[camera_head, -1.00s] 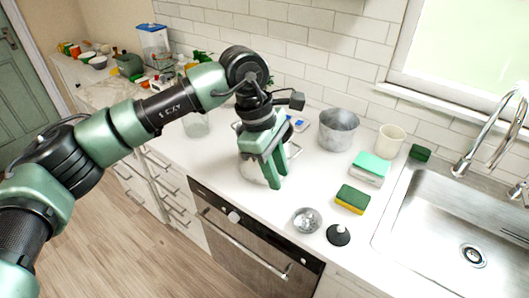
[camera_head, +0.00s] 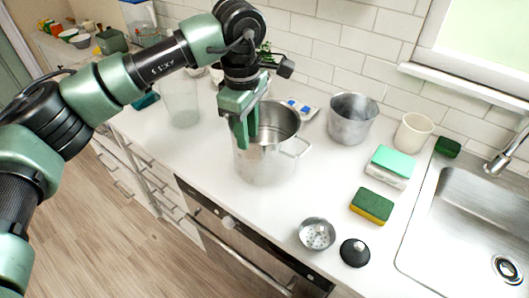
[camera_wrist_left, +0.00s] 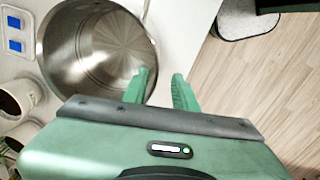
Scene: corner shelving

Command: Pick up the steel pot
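The steel pot (camera_head: 266,160), shiny with a loop handle at its right, stands upright on the white counter. My left gripper (camera_head: 245,141) points down at the pot's left rim and hides part of it. In the left wrist view the pot's open mouth (camera_wrist_left: 92,45) lies at upper left. There my left gripper (camera_wrist_left: 163,78) is open with a gap between its fingers. One finger overlaps the pot's rim and the other shows outside it. I cannot tell whether either touches the pot. My right gripper is not in view.
A grey metal bucket (camera_head: 352,120) and a cream cup (camera_head: 413,132) stand right of the pot. Sponges (camera_head: 371,207), a strainer (camera_head: 316,234) and a black-knobbed lid (camera_head: 354,252) lie nearer the front. A clear jar (camera_head: 181,100) stands left. The sink (camera_head: 460,235) is at right.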

